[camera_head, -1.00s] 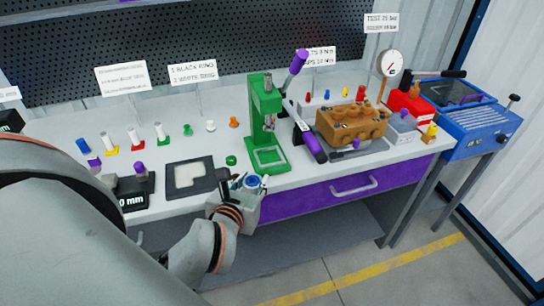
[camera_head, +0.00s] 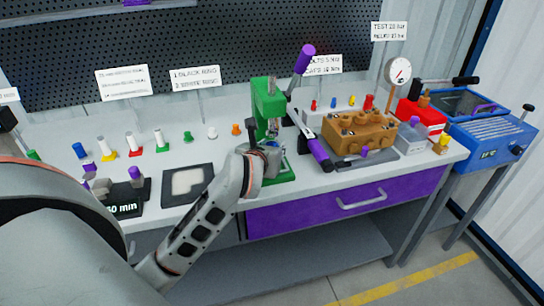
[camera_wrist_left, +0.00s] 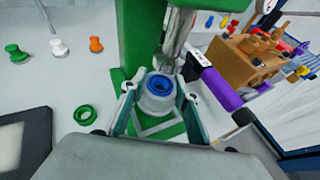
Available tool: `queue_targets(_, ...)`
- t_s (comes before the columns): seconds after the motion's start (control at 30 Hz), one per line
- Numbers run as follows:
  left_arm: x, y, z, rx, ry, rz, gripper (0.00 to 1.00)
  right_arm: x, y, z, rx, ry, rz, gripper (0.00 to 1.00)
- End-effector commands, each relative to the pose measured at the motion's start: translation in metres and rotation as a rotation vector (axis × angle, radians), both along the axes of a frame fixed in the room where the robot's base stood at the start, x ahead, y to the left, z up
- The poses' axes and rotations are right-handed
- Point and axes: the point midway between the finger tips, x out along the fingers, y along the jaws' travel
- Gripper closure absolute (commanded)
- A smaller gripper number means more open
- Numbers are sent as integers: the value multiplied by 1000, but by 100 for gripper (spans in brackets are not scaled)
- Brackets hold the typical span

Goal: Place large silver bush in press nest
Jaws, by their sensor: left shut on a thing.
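My left gripper (camera_head: 266,157) is at the front of the green press (camera_head: 267,108), over its base. In the left wrist view its two fingers are shut on the large silver bush (camera_wrist_left: 155,105), a grey ring with a blue inside (camera_wrist_left: 160,86). The bush is upright, in front of the silver press ram (camera_wrist_left: 178,38). The green press base (camera_wrist_left: 145,128) with its pale square outline lies below the bush. The nest is hidden under the bush and gripper, and I cannot tell whether the bush touches it. My right gripper is not in view.
The purple-handled lever (camera_head: 318,150) and the brown pump block (camera_head: 358,132) stand right of the press. A green ring (camera_wrist_left: 85,115) lies left of the press base. A dark-framed tray (camera_head: 187,184) and several small coloured parts are further left.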

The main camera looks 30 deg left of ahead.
Motion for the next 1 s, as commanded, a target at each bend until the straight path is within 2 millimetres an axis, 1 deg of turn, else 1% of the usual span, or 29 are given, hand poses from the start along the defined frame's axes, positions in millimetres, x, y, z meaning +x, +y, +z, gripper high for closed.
queue_targets(0.2, 0, 0, -29, 1, 5, 0, 99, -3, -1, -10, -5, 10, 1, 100)
queue_targets(0.27, 0, 0, -33, 1, 3, -1, 99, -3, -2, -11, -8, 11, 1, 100)
queue_targets(0.53, 1, 0, -34, 1, -2, 0, 99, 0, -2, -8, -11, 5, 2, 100)
queue_targets(0.7, 0, 0, -39, 1, -1, 0, 99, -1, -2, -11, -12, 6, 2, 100)
queue_targets(0.73, 0, 0, -39, 0, 0, 0, 65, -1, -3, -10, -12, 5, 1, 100)
queue_targets(0.77, 0, 0, -38, 0, 0, 0, 57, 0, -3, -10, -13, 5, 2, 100)
queue_targets(0.8, 0, 0, -38, 0, 0, 0, 53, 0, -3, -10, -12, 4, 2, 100)
queue_targets(1.0, 0, 0, -38, 0, 0, 0, 53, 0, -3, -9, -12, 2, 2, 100)
